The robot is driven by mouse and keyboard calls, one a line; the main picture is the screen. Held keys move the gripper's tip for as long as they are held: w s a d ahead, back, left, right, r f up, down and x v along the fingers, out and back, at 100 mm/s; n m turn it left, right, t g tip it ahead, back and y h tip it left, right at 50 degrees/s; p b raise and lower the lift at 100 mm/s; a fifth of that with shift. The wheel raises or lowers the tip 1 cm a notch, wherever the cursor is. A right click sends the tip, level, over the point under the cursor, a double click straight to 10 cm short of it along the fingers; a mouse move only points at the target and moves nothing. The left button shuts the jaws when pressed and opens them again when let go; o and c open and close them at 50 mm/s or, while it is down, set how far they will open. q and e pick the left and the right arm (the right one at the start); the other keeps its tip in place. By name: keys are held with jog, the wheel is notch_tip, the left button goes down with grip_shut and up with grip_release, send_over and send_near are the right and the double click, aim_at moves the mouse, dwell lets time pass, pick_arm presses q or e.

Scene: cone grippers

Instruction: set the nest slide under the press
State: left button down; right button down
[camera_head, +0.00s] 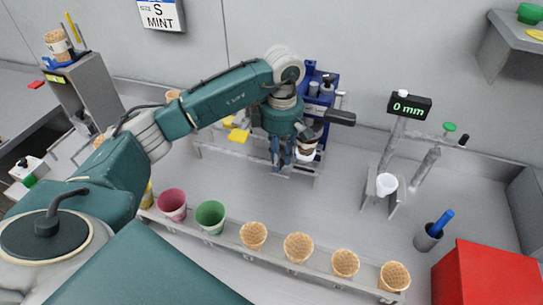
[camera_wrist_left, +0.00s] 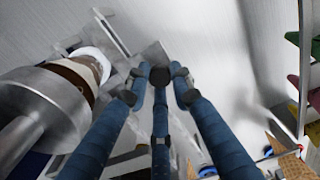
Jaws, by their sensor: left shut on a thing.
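The press (camera_head: 325,85) is a blue frame with a black lever (camera_head: 342,118), at the back in the middle of the head view. Under its head stands a brown-and-white cup-like piece (camera_head: 307,142), which also shows in the left wrist view (camera_wrist_left: 88,68) below a metal cylinder (camera_wrist_left: 40,105). My left gripper (camera_head: 282,163) points down just left of this piece. Its blue fingers (camera_wrist_left: 168,85) are shut around a small dark knob at a grey plate (camera_wrist_left: 150,55), apparently the nest slide. The fingers and arm hide most of the slide. My right gripper is not in view.
A front rail (camera_head: 275,258) holds a pink cup (camera_head: 172,204), a green cup (camera_head: 210,216) and several waffle cones (camera_head: 298,246). A gauge reading 0 mm (camera_head: 410,106) stands right of the press. A red box (camera_head: 487,275) is at front right.

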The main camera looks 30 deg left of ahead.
pick_arm(q)
jog(key=c, duration=1.5)
grip_release()
jog(key=shift+d, duration=0.2)
jog(key=shift+w+d, duration=0.1)
jog(key=shift+r, duration=0.55)
notch_tip(320, 180, up, 11)
